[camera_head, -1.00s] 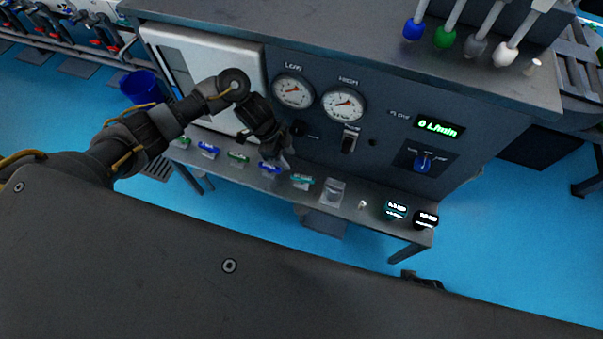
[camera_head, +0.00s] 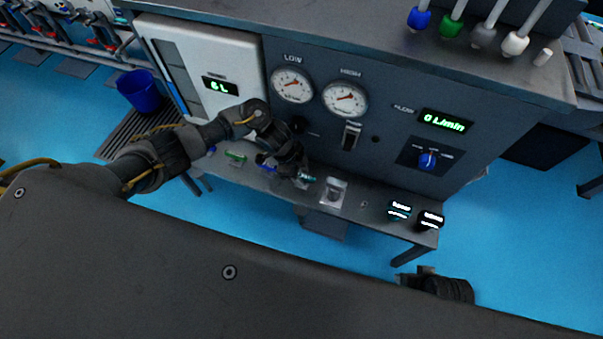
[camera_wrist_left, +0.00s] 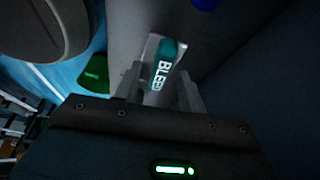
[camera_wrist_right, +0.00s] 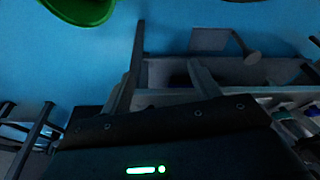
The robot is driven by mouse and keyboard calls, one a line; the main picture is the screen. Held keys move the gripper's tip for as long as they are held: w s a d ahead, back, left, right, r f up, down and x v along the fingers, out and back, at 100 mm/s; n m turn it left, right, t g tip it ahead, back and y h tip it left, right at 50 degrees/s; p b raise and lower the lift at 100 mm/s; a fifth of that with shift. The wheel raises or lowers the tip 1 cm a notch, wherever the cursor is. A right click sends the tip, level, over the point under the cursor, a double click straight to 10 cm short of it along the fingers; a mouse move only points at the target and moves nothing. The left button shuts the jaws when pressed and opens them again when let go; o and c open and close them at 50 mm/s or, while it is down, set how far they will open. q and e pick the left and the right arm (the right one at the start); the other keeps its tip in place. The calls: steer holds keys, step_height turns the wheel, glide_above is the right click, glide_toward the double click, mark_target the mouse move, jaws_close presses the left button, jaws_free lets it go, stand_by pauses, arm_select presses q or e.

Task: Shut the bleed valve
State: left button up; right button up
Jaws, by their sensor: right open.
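The bleed valve's teal handle (camera_head: 306,179) is on the low shelf at the front of the test bench, just right of my left gripper (camera_head: 292,177). In the left wrist view, the teal handle, labelled BLEED (camera_wrist_left: 165,65), lies between the fingertips of my left gripper (camera_wrist_left: 160,72). The fingers are apart, with a gap showing on the handle's left side; contact on the right side cannot be told. My right gripper (camera_wrist_right: 165,45) is open and empty in the right wrist view, away from the valve.
A blue handle (camera_head: 266,162) and a green handle (camera_head: 236,157) are left of the bleed valve on the shelf. Two gauges (camera_head: 345,99) and a 0 L/min display (camera_head: 444,122) are above.

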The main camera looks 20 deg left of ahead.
arm_select(q)
jaws_close()
steer(key=shift+m, duration=0.6)
steer(key=shift+g, duration=0.3)
steer(key=shift+c, duration=2.1)
jaws_free()
steer(key=o, duration=0.4)
arm_select(e)
steer(key=shift+s+r, duration=0.25)
